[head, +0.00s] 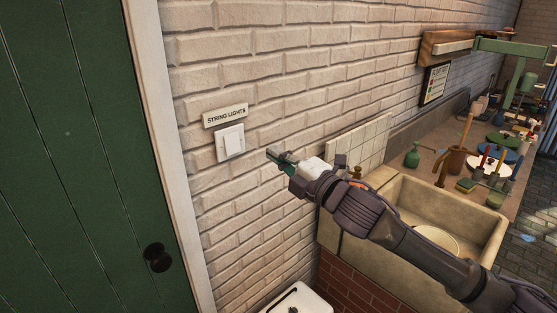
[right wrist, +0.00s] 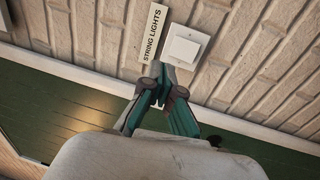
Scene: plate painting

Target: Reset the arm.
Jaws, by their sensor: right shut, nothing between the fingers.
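My right arm reaches in from the lower right in the head view. Its gripper (head: 272,154) is shut and empty, a little to the right of a white light switch (head: 230,142) on the brick wall. A label reading "STRING LIGHTS" (head: 226,115) is fixed just above the switch. In the right wrist view, the shut fingertips (right wrist: 166,76) show just below the switch (right wrist: 185,46) in the picture, with the label (right wrist: 152,33) beside it. I cannot tell whether the fingertips touch the wall. My left gripper is not in view.
A green door (head: 80,150) with a dark knob (head: 157,257) stands at the left. A stone sink (head: 390,190) with a plate (head: 437,240) in it lies below and beyond my right arm. A cluttered counter (head: 425,150) runs along the wall. A white lidded bin (head: 300,300) stands low.

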